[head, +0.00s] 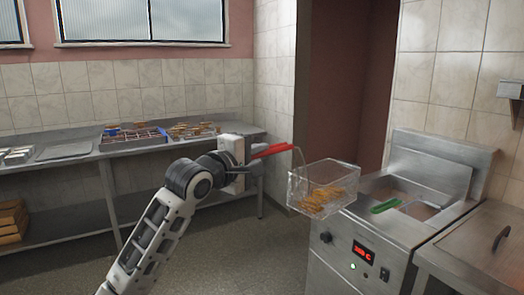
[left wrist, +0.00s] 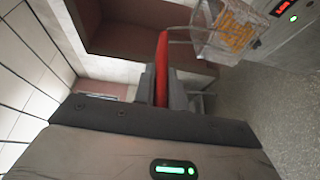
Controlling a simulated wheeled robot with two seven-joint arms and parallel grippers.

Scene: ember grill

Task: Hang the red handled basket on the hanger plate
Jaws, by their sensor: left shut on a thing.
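The basket (head: 322,187) is a clear-looking wire box with golden fries inside, held in the air in front of the fryer's left side. Its red handle (head: 271,150) points left to my left gripper (head: 252,165), which is shut on it. In the left wrist view the red handle (left wrist: 162,60) runs up from between the jaws (left wrist: 160,98), and the basket (left wrist: 212,38) hangs beyond at upper right. A raised steel plate (head: 432,160) stands upright at the back of the fryer; I take it as the hanger plate. Nothing hangs on its visible face. My right gripper is not in view.
The fryer (head: 345,262) has a lit red display and a green handle (head: 385,205) in its well. A steel counter (head: 465,260) with a dark handle adjoins it at right. A long steel table (head: 85,160) with food trays stands at back left.

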